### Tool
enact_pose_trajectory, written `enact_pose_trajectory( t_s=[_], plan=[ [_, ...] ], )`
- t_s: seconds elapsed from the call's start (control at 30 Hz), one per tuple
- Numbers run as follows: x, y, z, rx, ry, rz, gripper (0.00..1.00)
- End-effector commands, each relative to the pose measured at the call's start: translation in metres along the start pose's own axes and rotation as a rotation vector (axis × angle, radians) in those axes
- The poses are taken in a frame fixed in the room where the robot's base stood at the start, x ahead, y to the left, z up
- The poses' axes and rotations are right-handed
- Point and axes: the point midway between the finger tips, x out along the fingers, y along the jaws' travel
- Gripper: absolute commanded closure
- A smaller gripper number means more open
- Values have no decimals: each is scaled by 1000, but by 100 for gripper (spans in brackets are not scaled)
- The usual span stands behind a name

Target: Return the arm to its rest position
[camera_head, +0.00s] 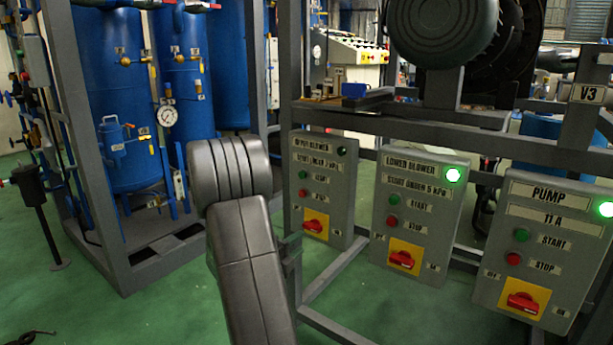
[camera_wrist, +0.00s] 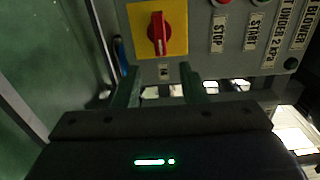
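My arm's grey links (camera_head: 245,265) rise in the middle of the head view, in front of the upper blower box (camera_head: 330,163). My gripper (camera_wrist: 160,72) shows in the wrist view with two dark green fingers apart and nothing between them. In the head view the gripper is mostly hidden behind my arm.
The lower blower box (camera_head: 418,215) and pump box (camera_head: 545,250) have lit green lamps; the upper blower's lamp (camera_head: 341,151) is dark. Steel frame bars (camera_head: 335,270) run close to my arm. Blue tanks (camera_head: 110,60) stand left.

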Motion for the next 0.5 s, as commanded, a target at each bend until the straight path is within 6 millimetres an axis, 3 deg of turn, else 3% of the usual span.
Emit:
enact_pose_trajectory(
  t_s=[0.2,0.5],
  plan=[
    [44,2,-1,2,4,-1,62],
    [78,0,0,1,1,-1,62]
  ],
)
